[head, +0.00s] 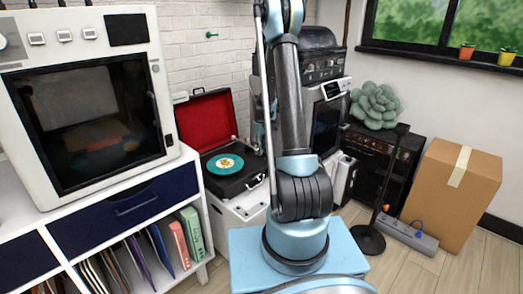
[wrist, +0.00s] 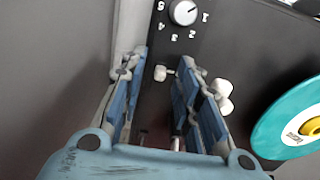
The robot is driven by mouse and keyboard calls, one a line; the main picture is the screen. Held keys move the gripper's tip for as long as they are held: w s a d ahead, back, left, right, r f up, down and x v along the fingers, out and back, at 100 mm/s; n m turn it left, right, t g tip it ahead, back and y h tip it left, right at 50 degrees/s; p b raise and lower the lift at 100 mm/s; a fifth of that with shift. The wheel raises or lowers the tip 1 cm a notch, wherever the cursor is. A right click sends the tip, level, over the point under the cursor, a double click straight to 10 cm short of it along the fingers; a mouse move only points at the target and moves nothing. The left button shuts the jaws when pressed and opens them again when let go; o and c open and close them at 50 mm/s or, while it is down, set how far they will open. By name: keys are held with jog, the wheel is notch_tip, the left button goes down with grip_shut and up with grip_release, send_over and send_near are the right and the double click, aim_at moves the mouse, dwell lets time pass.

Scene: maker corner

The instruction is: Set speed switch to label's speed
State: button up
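The record player (head: 236,180) stands open, its lid red inside, with a teal record (head: 223,166) on it. A small pale switch-like knob (wrist: 160,73) shows between the fingertips. Whether a finger touches it, and its setting, I cannot tell. My gripper is not clearly seen in the head view.
A numbered round dial (wrist: 183,12) sits just beyond the fingertips. White rounded parts (wrist: 221,90) lie just right of the right finger. A white oven-like machine (head: 90,100) stands on the shelf unit at left; a cardboard box (head: 450,185) stands at right.

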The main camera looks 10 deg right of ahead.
grip_shut()
jog(key=shift+w+a, duration=0.35)
jog(key=shift+w, duration=0.15)
grip_release()
notch_tip(320, 180, up, 12)
dwell(0.6)
